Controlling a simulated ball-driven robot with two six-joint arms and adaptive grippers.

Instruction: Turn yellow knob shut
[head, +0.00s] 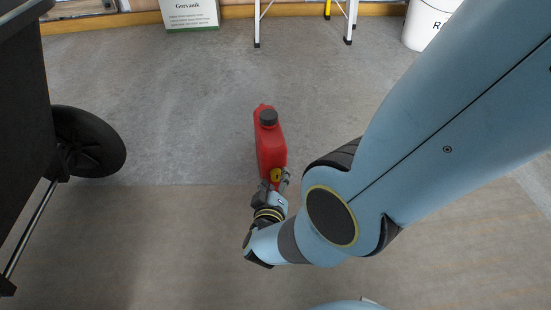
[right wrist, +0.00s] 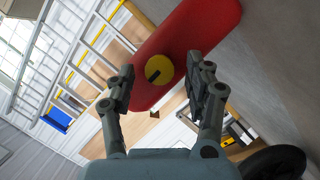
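A red jerry can (head: 270,144) with a black cap on top stands upright on the grey floor in the middle of the head view. A round yellow knob (head: 276,175) is on its near side, low down. In the right wrist view the yellow knob (right wrist: 159,69), with a dark slot or ridge across it, sits on the red can (right wrist: 190,40). My right gripper (head: 276,180) is at the knob; in the right wrist view its two fingers (right wrist: 163,88) are spread, one on each side of the knob, with gaps. My left gripper is not in view.
A black cart with a large wheel (head: 88,142) stands at the left. A white stepladder (head: 304,20), a sign box (head: 190,14) and a white bucket (head: 430,22) are at the back. The floor around the can is clear.

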